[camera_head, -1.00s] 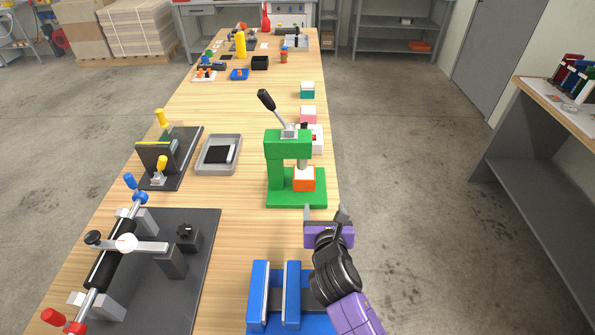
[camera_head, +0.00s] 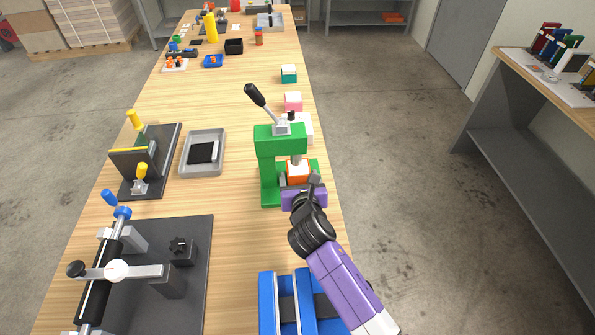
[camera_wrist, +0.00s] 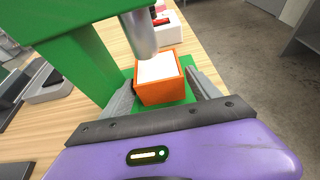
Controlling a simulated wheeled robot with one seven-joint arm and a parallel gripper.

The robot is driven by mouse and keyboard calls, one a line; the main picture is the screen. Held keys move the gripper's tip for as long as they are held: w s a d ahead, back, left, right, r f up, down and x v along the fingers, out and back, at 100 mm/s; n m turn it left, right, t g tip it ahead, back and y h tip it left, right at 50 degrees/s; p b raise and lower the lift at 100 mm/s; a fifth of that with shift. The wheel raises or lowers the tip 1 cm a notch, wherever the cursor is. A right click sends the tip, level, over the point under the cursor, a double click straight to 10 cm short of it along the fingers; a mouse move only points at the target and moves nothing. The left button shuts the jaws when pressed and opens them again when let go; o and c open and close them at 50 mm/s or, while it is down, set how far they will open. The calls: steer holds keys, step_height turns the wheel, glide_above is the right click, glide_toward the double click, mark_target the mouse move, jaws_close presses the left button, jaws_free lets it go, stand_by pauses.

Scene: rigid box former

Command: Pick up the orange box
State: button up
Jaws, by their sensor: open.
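The orange box (camera_head: 297,172) has a white top and stands on the base of the green press (camera_head: 280,142). In the wrist view the orange box (camera_wrist: 160,88) is upright under the grey press ram (camera_wrist: 138,33). My gripper (camera_head: 299,184) is open at the front of the press. In the wrist view its fingers (camera_wrist: 162,92) reach along the left and right sides of the box, with the box between them. I cannot tell whether either finger touches it. The back of the box is hidden.
The press's black lever (camera_head: 256,96) sticks up to the left. Pink-topped (camera_head: 293,102) and teal (camera_head: 289,74) boxes stand behind it. A grey tray (camera_head: 203,153) lies to the left, and a blue fixture (camera_head: 290,300) is nearer me. The table's right edge is close.

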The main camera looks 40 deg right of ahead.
mark_target(298, 172)
steer(key=x, duration=0.3)
steer(key=shift+w+d, duration=0.1)
steer(key=shift+w, duration=0.05)
